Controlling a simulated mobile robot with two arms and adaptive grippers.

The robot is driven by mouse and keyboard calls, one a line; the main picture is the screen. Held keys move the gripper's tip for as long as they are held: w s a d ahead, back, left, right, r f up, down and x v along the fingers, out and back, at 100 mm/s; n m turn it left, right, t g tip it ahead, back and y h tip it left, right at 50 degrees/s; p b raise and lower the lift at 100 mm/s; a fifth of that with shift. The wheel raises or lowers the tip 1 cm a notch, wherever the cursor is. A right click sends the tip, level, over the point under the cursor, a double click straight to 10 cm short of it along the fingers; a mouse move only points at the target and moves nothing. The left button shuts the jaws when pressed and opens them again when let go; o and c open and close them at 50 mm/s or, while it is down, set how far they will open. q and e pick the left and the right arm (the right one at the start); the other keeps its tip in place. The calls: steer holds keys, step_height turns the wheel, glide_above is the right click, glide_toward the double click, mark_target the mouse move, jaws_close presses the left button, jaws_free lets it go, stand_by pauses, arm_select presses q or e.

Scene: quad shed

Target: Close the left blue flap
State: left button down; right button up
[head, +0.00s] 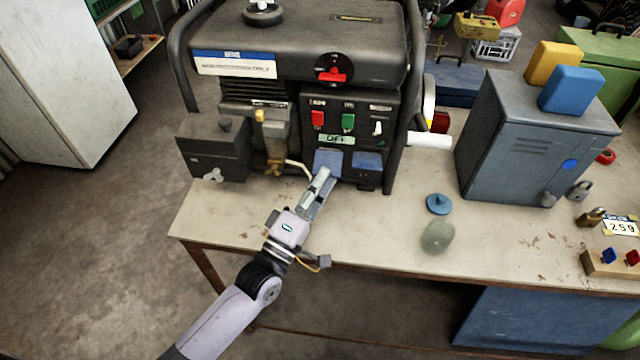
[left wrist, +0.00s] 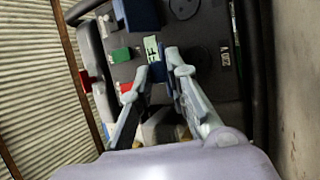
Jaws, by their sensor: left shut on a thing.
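A black generator (head: 290,35) stands on the workbench. Low on its front panel are the left blue flap (head: 328,160) and, beside it, the right blue flap (head: 368,161). My left gripper (head: 324,176) reaches up from below and is shut on the left blue flap. In the left wrist view the fingers (left wrist: 167,66) meet around a blue edge next to the green OFF label (left wrist: 151,49). The right blue flap shows above them (left wrist: 141,14). The fingers hide the lower part of the left flap, and its exact angle is hard to tell. My right gripper is out of view.
On the panel above the flaps are red (head: 318,119) and green (head: 348,121) switches. A blue round cap (head: 438,204) and a greenish ball (head: 437,236) lie to the right. A grey metal box (head: 520,140) stands further right. The bench front left of my arm is clear.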

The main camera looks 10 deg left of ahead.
arm_select(q)
steer(key=shift+r, duration=0.15)
steer(key=c, duration=1.6)
jaws_free()
steer(key=v, duration=1.2)
steer(key=shift+c, duration=0.5)
